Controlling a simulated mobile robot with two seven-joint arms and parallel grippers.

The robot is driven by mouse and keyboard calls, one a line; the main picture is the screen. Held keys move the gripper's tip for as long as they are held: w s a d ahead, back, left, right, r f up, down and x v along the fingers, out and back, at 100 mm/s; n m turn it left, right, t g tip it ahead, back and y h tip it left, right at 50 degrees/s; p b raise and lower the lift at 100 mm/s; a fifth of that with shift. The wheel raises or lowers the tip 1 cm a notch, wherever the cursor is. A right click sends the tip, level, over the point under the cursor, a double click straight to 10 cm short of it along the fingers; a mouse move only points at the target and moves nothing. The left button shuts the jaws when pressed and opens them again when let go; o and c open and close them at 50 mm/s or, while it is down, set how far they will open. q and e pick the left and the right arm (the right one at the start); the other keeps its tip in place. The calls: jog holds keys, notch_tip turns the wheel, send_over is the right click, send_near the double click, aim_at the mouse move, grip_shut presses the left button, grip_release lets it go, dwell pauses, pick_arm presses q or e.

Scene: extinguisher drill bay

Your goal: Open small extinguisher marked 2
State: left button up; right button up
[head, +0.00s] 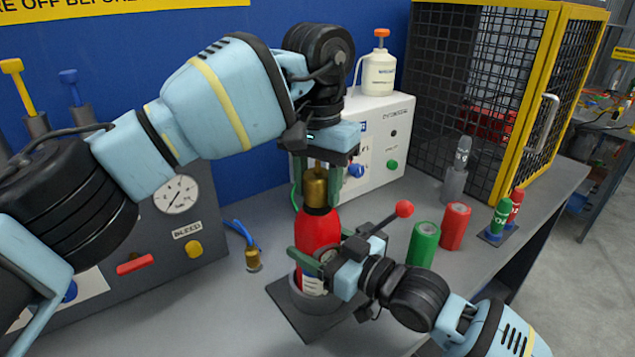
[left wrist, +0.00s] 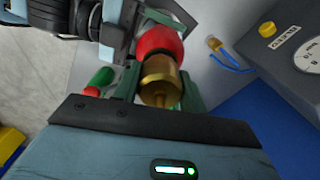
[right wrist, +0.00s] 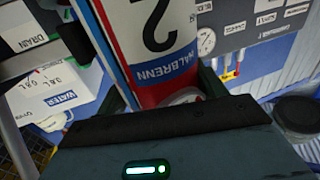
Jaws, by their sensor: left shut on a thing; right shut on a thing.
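The red extinguisher (head: 317,232) stands upright in a grey round holder on a dark base plate (head: 290,312). Its label shows a large 2 in the right wrist view (right wrist: 160,28). A brass cap (head: 315,188) sits on its top and also shows in the left wrist view (left wrist: 158,82). My left gripper (head: 318,180) comes from above and is shut on the brass cap. My right gripper (head: 314,262) is shut around the lower body of the extinguisher, from the right. The fingers hide part of the cap's sides and of the label.
A lever with a red ball (head: 404,208) rises beside my right gripper. Green (head: 424,245) and red (head: 455,226) cylinders stand to the right. A brass fitting (head: 253,260) on a blue hose and a gauge panel (head: 178,194) are left. A white box (head: 385,135) and mesh cage (head: 475,70) stand behind.

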pick_arm(q)
jog(key=n, duration=0.6)
jog(key=shift+n, duration=0.3)
jog(key=n, duration=0.9)
jog(key=shift+r, duration=0.1)
jog(key=n, duration=0.4)
jog(key=shift+n, duration=0.4)
jog(key=n, duration=2.6)
jog(key=shift+r, duration=0.1)
jog(key=n, duration=0.7)
jog(key=shift+n, duration=0.3)
jog(key=shift+r, duration=0.25)
